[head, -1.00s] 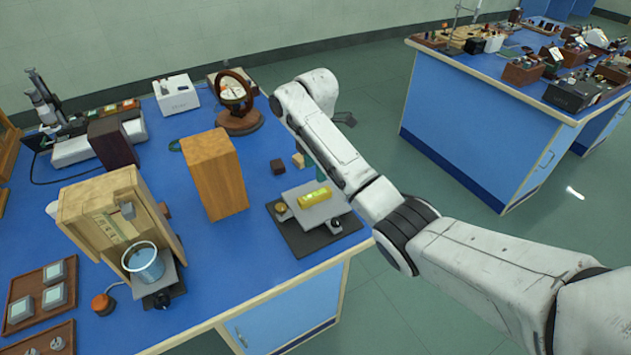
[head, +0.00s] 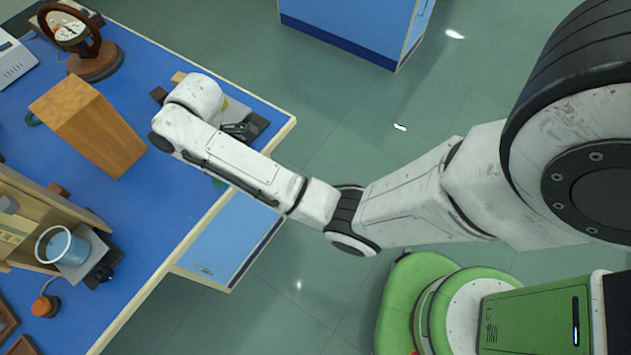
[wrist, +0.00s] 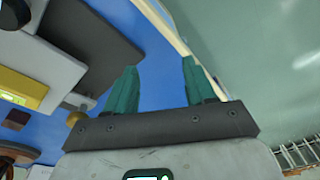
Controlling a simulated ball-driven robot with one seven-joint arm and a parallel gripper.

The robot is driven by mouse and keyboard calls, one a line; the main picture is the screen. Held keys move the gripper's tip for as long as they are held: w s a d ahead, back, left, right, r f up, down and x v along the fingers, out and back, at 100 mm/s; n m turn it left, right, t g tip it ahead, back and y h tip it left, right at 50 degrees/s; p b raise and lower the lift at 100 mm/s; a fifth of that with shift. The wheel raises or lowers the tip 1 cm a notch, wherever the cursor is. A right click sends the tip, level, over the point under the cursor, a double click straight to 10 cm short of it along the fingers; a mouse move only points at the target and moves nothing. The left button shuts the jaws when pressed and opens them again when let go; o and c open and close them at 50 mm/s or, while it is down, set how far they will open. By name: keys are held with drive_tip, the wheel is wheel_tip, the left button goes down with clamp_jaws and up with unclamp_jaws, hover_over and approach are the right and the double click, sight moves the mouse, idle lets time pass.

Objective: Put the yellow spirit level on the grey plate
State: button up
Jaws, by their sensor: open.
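The yellow spirit level (wrist: 22,88) shows at the left of the wrist view, lying on the light grey plate (wrist: 62,68). The plate sits over a dark base (wrist: 95,42).
A wooden block (head: 90,125) stands on the bench left of my arm. A blue beaker (head: 62,248) stands on a small stand at lower left, and a round wooden-framed instrument (head: 85,45) is at the back. Open floor lies right of the bench edge.

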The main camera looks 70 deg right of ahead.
drive_tip(key=s+a+f+m+h, duration=0.1)
drive_tip(key=s+m, duration=0.8)
drive_tip(key=s, duration=1.5)
drive_tip(key=shift+s+f+h, duration=0.25)
drive_tip(key=shift+f+h, duration=0.05)
drive_tip(key=shift+f, duration=0.3)
